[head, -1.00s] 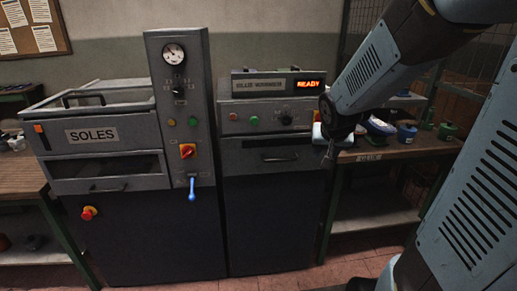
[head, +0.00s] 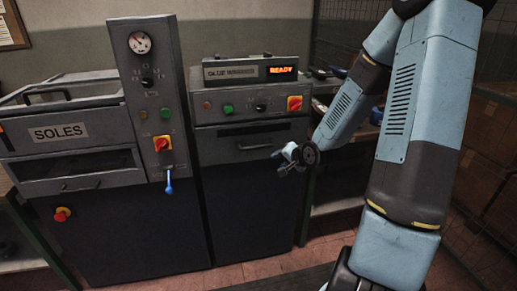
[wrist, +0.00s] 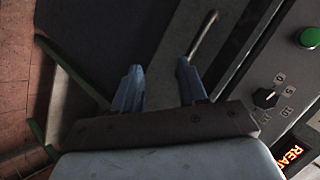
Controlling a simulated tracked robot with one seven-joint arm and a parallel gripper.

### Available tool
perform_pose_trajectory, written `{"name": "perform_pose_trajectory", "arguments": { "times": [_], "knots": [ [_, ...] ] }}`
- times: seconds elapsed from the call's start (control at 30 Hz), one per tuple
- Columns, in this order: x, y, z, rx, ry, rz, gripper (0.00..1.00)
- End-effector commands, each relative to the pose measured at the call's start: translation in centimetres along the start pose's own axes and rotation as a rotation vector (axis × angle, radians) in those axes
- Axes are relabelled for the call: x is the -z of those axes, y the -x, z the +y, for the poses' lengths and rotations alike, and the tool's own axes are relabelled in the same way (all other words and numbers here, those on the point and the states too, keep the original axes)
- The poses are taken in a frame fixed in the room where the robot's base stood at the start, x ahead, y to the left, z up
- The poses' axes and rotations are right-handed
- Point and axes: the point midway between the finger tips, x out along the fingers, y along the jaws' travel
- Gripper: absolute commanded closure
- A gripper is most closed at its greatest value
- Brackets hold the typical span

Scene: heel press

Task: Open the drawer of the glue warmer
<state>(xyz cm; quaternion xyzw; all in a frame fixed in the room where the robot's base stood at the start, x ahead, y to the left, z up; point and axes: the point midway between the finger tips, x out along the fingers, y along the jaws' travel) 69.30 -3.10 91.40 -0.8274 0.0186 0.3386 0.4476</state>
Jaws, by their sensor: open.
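The glue warmer (head: 250,190) is the dark cabinet with a lit READY display, in the middle of the head view. Its drawer (head: 225,149) looks shut and has a bar handle (head: 262,147). My gripper (head: 279,161) is in front of the drawer, just right of and below the handle. In the wrist view the two blue fingers (wrist: 159,66) are apart with nothing between them.
The soles press (head: 80,160) with its blue lever (head: 169,186) stands directly left of the warmer. Shelving stands to the right, behind my arm.

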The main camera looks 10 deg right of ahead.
Motion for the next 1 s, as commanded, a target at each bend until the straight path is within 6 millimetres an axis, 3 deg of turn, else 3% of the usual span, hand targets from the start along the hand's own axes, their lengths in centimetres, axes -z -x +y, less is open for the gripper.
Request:
{"name": "perform_pose_trajectory", "arguments": {
  "times": [0.2, 0.5, 0.77, 1.0],
  "knots": [
    [0.0, -1.6, 0.3, 0.183, -0.231, 0.006, 0.58],
    [0.9, -1.7, -0.2, 0.394, -0.478, 0.023, 0.58],
    [1.3, -2.2, -0.7, 0.436, -0.522, 0.027, 0.58],
    [1.7, -5.2, -2.0, 0.436, -0.520, 0.025, 0.58]
  ]
}}
